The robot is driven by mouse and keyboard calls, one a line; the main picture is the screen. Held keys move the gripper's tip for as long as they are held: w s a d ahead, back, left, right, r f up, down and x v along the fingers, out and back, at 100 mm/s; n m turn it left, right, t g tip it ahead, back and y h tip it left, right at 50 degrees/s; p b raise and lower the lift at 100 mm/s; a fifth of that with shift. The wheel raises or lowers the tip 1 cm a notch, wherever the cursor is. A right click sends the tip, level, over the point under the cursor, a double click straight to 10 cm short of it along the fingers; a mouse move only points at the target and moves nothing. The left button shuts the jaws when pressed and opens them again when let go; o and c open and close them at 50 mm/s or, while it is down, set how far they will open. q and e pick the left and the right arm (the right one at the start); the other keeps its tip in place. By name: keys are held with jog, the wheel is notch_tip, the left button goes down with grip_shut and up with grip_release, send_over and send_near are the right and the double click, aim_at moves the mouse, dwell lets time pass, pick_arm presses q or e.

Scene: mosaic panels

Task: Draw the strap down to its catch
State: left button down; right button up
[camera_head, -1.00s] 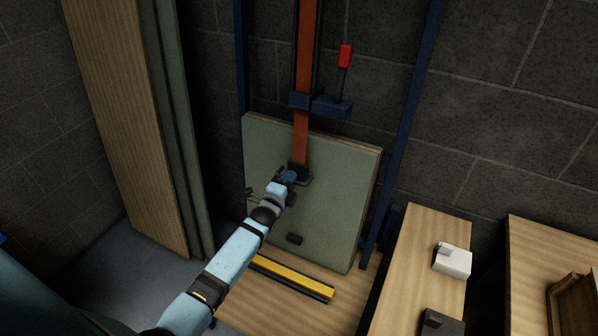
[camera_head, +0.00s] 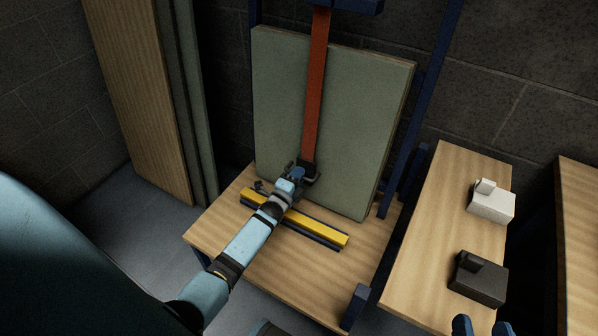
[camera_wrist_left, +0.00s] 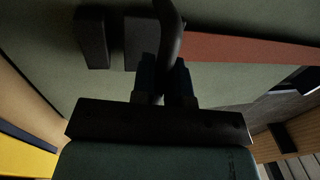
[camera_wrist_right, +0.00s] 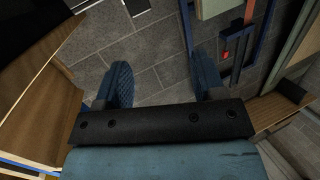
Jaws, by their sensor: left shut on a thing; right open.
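The orange-red strap (camera_head: 316,90) hangs taut down the front of an upright grey-green panel (camera_head: 365,110). My left gripper (camera_head: 299,177) is shut on the dark handle at the strap's lower end, low on the panel. In the left wrist view, the dark handle (camera_wrist_left: 168,30) passes between the fingers of my left gripper (camera_wrist_left: 165,75), with the strap (camera_wrist_left: 245,47) running off to the right. Dark blocks on the panel, apparently the catch (camera_wrist_left: 92,42), lie close beside the handle; whether they touch is unclear. My right gripper (camera_head: 482,327) is open and empty, also in its wrist view (camera_wrist_right: 165,78).
A yellow bar (camera_head: 320,227) lies on the wooden base (camera_head: 215,235) before the panel. A side table (camera_head: 425,235) at right bears a white block (camera_head: 491,205) and a black block (camera_head: 478,280). Blue frame posts (camera_head: 425,100) flank the panel. Tall boards (camera_head: 140,100) stand at left.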

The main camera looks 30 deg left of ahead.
pick_arm(q)
jog(key=shift+s+f, duration=0.15)
jog(key=shift+f, duration=0.4)
pick_arm(e)
jog(key=shift+a+r+t, duration=0.3)
jog(key=shift+r, duration=0.5)
pick_arm(q)
jog(key=c, duration=1.1)
grip_release()
jog(key=shift+f, duration=0.1)
jog(key=shift+c, duration=0.2)
pick_arm(e)
jog(key=shift+w, duration=0.1)
